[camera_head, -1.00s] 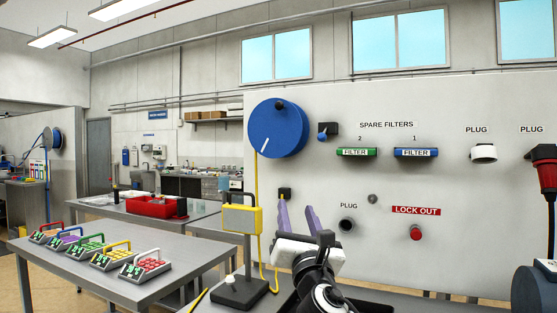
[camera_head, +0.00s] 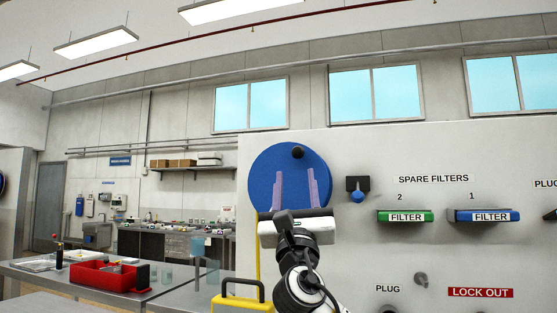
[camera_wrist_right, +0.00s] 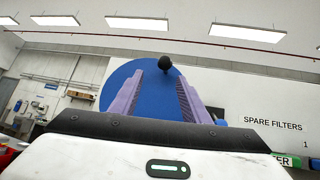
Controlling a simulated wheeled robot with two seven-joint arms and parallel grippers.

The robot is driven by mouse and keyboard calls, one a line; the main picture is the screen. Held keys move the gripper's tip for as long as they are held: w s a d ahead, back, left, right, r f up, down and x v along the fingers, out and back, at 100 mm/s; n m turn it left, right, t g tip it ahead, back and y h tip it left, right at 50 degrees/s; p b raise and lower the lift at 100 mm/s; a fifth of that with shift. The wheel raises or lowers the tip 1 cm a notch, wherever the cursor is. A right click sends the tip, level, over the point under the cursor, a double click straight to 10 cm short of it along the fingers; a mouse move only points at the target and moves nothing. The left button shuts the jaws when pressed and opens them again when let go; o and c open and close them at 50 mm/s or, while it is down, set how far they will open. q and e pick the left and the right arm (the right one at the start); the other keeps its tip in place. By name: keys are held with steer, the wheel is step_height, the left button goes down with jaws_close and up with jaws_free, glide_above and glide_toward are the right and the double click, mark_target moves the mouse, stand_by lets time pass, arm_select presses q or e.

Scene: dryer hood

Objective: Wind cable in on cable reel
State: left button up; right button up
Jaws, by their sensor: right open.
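The cable reel (camera_head: 268,168) is a blue disc on the white wall panel, with a black knob (camera_head: 297,152) near its top right. The yellow cable (camera_head: 258,262) hangs down from the reel's left side. My right gripper (camera_head: 294,174) is open and empty, its two purple fingers pointing up in front of the reel's lower right, below the knob. In the right wrist view the reel (camera_wrist_right: 150,90) fills the space between and beside the fingers, and the knob (camera_wrist_right: 165,63) shows beyond the fingertips. My left gripper is not in view.
A blue-handled switch (camera_head: 357,192) is right of the reel. Green (camera_head: 405,216) and blue (camera_head: 483,215) filters hang farther right. A red tray (camera_head: 104,275) stands on a table at left.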

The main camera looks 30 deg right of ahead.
mark_target(299, 154)
steer(key=r, duration=0.1)
steer(key=d+r+p, duration=0.1)
steer(key=r, duration=0.2)
steer(key=shift+w+d, duration=0.25)
steer(key=p+x, duration=0.2)
steer(key=x, duration=0.3)
steer(key=shift+w+f, duration=0.15)
steer(key=shift+w+d, duration=0.15)
steer(key=shift+w, duration=0.05)
steer(key=shift+w+d+r, duration=0.1)
steer(key=shift+w+r, duration=0.1)
steer(key=c, duration=1)
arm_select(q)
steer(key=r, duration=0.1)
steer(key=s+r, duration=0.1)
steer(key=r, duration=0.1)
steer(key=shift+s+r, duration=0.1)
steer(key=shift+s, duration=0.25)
arm_select(e)
jaws_close()
